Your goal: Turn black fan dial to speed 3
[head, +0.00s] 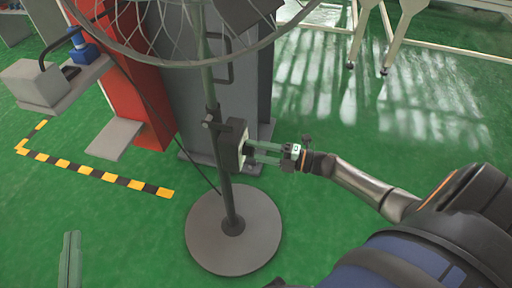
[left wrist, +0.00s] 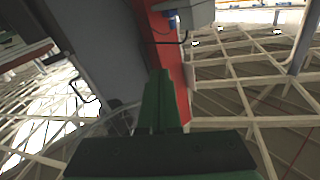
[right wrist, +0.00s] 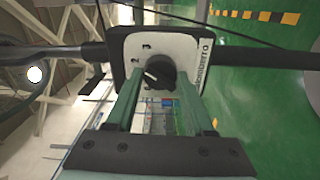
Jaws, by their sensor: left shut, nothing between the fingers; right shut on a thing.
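The black fan's control box (head: 233,145) sits on the fan's pole, and my right gripper (head: 249,153) reaches it from the right. In the right wrist view, the box has a white face (right wrist: 188,46) with the numbers 2 and 3 readable. The black dial (right wrist: 161,75) is on that face, and its white mark points to the left, roughly toward 2. My right gripper (right wrist: 158,92) is shut on the dial, with a finger on either side. My left gripper (head: 70,255) is low at the left, shut and empty; its green fingers (left wrist: 160,95) show in the left wrist view.
The fan's round base (head: 215,245) stands on the green floor, and its wire cage (head: 170,50) is at the top. A red and grey machine (head: 135,85) is behind it. Yellow-black floor tape (head: 100,175) lies at the left. White table legs (head: 395,35) are at the back right.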

